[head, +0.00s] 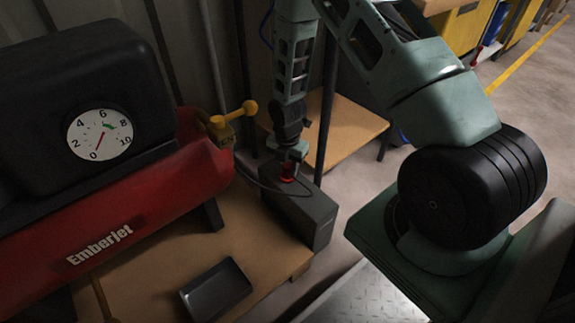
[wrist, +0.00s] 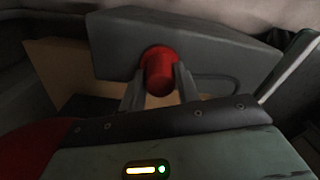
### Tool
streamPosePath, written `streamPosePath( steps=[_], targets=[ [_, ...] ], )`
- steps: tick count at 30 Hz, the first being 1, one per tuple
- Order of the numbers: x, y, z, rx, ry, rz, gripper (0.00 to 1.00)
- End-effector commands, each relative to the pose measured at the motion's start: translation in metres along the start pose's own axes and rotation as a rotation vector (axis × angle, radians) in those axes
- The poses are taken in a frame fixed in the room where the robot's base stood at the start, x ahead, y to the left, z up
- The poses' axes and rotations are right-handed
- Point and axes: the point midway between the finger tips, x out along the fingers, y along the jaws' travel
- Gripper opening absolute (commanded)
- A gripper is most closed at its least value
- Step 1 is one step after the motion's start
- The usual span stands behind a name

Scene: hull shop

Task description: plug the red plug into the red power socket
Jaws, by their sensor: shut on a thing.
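My gripper (head: 290,158) points down at the top of a dark grey box (head: 318,222) on the wooden bench. It is shut on the red plug (head: 287,172). In the wrist view the red plug (wrist: 159,76) sits between the two fingertips (wrist: 160,88), up against the grey box (wrist: 215,50). A red rim shows around its far end. I cannot tell the red socket apart from the plug, nor how deep the plug sits. A thin dark cable (wrist: 228,80) curves off to the right of the plug.
A red compressor tank (head: 150,205) with a black housing and dial gauge (head: 100,134) stands left of the box. A yellow-handled valve (head: 232,116) sticks out close to my gripper. A dark tray (head: 216,290) lies on the bench (head: 160,262) in front.

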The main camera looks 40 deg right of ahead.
Motion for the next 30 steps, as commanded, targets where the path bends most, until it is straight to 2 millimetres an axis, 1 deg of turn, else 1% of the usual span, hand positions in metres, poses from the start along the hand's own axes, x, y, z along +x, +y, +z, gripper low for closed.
streamPosePath(
  steps=[1, 2, 3, 4, 12, 14, 16, 20, 30],
  targets=[
    [0.001, 0.000, 0.000, 0.000, 0.000, 0.000, 0.35],
    [0.000, 0.000, 0.000, 0.000, 0.000, 0.000, 0.43],
    [0.000, 0.000, 0.000, 0.000, 0.000, 0.000, 0.54],
    [0.000, 0.000, 0.000, 0.000, 0.000, 0.000, 0.57],
    [-0.001, 0.000, 0.000, 0.000, 0.000, 0.000, 0.57],
    [-0.004, 0.000, 0.000, 0.000, 0.000, 0.000, 0.57],
    [-0.011, 0.000, 0.000, 0.000, 0.000, 0.001, 0.57],
    [-0.035, 0.000, 0.001, 0.001, -0.001, 0.001, 0.57],
    [-0.116, 0.000, 0.001, 0.002, -0.001, 0.003, 0.57]
  ],
)
